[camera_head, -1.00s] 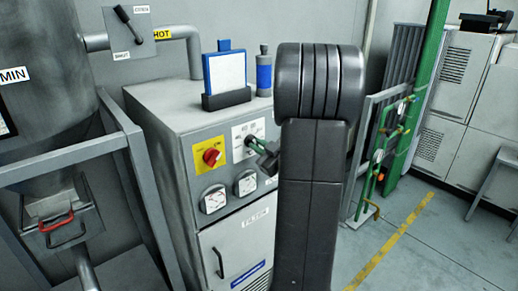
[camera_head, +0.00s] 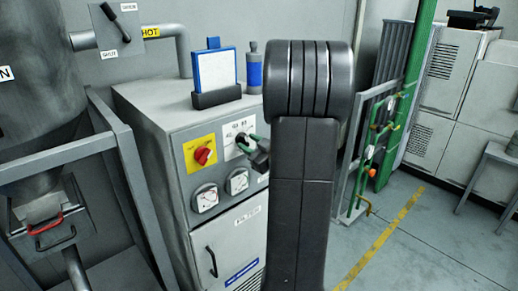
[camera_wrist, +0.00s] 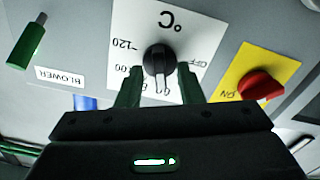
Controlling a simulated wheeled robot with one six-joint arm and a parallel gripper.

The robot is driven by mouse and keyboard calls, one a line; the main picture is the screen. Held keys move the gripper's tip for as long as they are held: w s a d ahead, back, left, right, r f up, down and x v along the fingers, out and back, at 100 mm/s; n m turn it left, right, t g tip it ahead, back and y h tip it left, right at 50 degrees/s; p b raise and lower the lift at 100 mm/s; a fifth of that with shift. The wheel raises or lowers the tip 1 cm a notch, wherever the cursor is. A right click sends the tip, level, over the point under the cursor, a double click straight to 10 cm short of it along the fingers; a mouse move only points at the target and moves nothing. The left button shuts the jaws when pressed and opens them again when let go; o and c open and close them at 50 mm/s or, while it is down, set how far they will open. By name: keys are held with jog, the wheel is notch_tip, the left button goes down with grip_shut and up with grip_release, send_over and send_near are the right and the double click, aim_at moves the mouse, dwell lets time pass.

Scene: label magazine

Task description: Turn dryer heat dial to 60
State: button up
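The heat dial (camera_wrist: 160,62) is a black knob with a light pointer on a white °C plate (camera_wrist: 186,26) on the grey dryer cabinet (camera_head: 150,108). In the wrist view the plate is upside down. The pointer points down the picture, between a partly hidden number and what looks like 60; "120" and "OFF" lie left and right. My gripper (camera_wrist: 160,78) has its two green fingers either side of the dial, with small gaps visible, so it looks open around it. In the head view my gripper (camera_head: 250,146) is at the plate, mostly covering the dial.
A red switch (camera_head: 203,155) on a yellow plate sits beside the dial; it also shows in the wrist view (camera_wrist: 262,86). Two gauges (camera_head: 205,198) are below. A blue-framed board (camera_head: 214,70) and bottle (camera_head: 254,68) stand on top.

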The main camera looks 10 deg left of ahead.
jog(key=b+v, duration=0.2)
jog(key=v, duration=1.1)
jog(key=shift+s+d, duration=0.2)
jog(key=p+x, duration=0.2)
jog(key=x, duration=1.1)
jog(key=shift+w+a, duration=0.25)
jog(key=shift+a, duration=0.05)
jog(key=shift+d, duration=0.1)
